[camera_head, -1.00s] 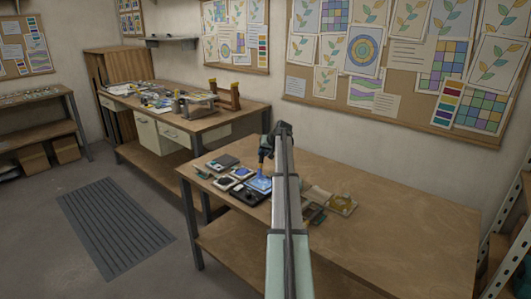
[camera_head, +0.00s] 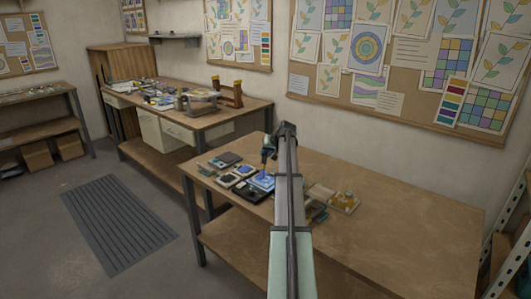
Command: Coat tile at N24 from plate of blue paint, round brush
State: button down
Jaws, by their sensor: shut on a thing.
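My gripper (camera_head: 266,158) is over the left part of the near worktable, small in the head view. It is shut on a slim brush (camera_head: 263,170) that points down. The brush tip is over or at a blue plate or tile (camera_head: 262,181); I cannot tell whether it touches. I cannot make out the label N24 or tell the paint plate from the tile at this size. My own arm hides the table just right of the blue piece.
Small dark-framed pieces (camera_head: 228,181) and a grey block (camera_head: 225,160) lie left of the blue piece. The table's right half (camera_head: 410,235) is clear. A cluttered bench (camera_head: 190,115) stands behind left.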

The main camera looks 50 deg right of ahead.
jog(key=s+d, duration=0.2)
jog(key=d, duration=0.1)
dwell(0.9)
jog(key=shift+r, duration=0.2)
notch_tip(320, 180, up, 5)
jog(key=shift+f, duration=0.15)
dwell(0.4)
